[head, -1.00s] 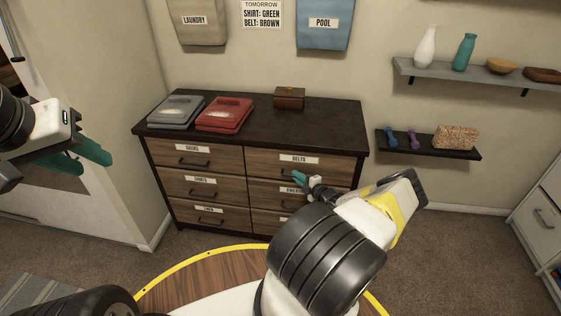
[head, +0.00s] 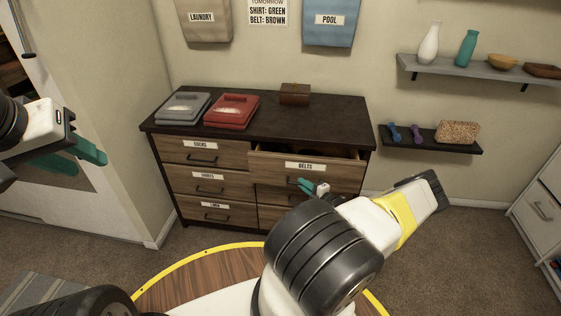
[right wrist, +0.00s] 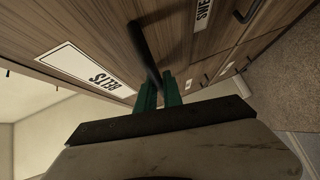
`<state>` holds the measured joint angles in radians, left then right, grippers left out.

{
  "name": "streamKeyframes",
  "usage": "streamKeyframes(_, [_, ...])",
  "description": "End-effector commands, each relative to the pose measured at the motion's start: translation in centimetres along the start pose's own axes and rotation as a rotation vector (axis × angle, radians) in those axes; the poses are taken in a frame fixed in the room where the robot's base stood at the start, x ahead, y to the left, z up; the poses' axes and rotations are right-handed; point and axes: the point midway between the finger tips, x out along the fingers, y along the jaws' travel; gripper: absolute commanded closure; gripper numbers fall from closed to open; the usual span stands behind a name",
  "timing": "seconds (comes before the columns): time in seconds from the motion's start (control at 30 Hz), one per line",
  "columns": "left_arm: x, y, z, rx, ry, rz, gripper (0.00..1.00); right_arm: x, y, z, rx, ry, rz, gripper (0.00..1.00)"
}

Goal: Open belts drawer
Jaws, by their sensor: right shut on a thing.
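The belts drawer (head: 282,172) is the top right drawer of the dresser (head: 330,113), and it stands partly pulled out. Its label also shows in the right wrist view (right wrist: 87,68). A dark strip of its inside and something light brown near its right back show above the front. My right gripper (head: 305,186) is at the drawer front, its green fingers shut on the dark bar handle (right wrist: 146,50). The rest of the handle is mostly hidden in the head view. My left gripper (head: 92,150) is in the air at the left, its green fingers apart and empty.
Folded grey (head: 183,106) and red (head: 232,110) shirts and a small brown box (head: 295,93) lie on the dresser top. The socks drawer (head: 200,152) and those below it are shut. Wall shelves (head: 430,140) are at the right. Carpet is clear around the dresser.

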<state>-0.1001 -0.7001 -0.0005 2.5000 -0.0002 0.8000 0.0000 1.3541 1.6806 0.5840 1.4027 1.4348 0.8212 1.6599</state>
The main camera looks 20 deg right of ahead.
Motion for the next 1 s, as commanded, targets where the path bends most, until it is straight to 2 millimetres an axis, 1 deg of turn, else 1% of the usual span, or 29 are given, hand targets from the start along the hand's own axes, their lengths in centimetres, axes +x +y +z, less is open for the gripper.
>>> streamKeyframes(0.03, [0.0,0.0,0.0,0.0,0.0,0.0,0.64,-1.2,-0.3,-0.7,0.004,0.0,-0.002,1.0])
streamKeyframes(0.1, [0.0,0.0,0.0,0.0,0.0,0.0,0.64,-2.6,-0.7,-1.9,0.005,0.0,-0.002,1.0])
streamKeyframes(0.4, [0.0,0.0,0.0,0.0,0.0,0.0,0.64,-8.4,-2.3,-7.6,0.006,-0.001,-0.002,1.0])
streamKeyframes(0.6, [0.0,0.0,0.0,0.0,0.0,0.0,0.64,-11.8,-3.2,-11.1,0.004,0.0,-0.002,1.0])
streamKeyframes(0.8, [0.0,0.0,0.0,0.0,0.0,0.0,0.64,-14.4,-4.0,-13.7,0.002,0.0,-0.001,1.0])
streamKeyframes(1.0, [0.0,0.0,0.0,0.0,0.0,0.0,0.64,-15.8,-4.4,-15.1,0.001,0.0,-0.001,1.0])
